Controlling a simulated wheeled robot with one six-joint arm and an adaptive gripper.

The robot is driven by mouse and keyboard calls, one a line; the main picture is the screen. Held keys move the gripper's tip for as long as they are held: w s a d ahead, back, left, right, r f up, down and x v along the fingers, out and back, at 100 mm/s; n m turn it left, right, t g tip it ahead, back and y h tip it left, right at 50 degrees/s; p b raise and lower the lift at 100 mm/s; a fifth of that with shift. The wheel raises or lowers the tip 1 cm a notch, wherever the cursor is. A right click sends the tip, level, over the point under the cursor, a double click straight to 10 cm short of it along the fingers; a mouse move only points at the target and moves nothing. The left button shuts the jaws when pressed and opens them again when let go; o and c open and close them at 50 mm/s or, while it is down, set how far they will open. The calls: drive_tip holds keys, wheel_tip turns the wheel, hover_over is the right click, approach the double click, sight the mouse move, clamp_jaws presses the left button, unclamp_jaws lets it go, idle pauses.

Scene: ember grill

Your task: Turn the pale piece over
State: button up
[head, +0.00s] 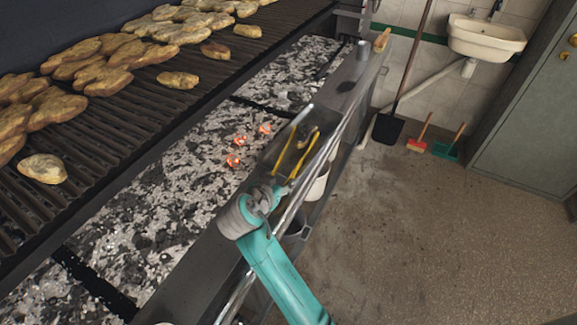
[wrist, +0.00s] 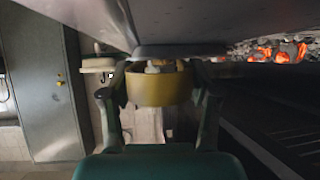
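Several browned pieces lie on the grill bars (head: 150,120) in the head view. A lone one (head: 43,168) near the front edge looks the palest, though the shades are close and I cannot be sure. A pair of yellow tongs (head: 303,152) is at a metal tray on the front ledge, their near ends close to my gripper (head: 279,188). In the wrist view my gripper's fingers (wrist: 158,98) stand on either side of a yellow part (wrist: 158,88), probably the tongs' end. Whether the fingers press on it is unclear.
Glowing embers (head: 238,150) lie in the ash bed (head: 190,180) beside the ledge and show in the wrist view (wrist: 282,52). A metal rail (head: 325,155) runs along the front. A sink (head: 487,38), broom and cabinet (head: 530,100) stand beyond open floor (head: 430,240).

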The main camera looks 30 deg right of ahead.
drive_tip(key=shift+c, duration=1)
drive_tip(key=shift+r, duration=0.4)
drive_tip(key=shift+c, duration=0.2)
wheel_tip(320, 180, up, 8)
drive_tip(key=shift+f, duration=0.15)
drive_tip(key=shift+r, duration=0.8)
drive_tip(key=shift+o, duration=1.2)
drive_tip(key=c, duration=0.5)
drive_tip(key=o, duration=0.5)
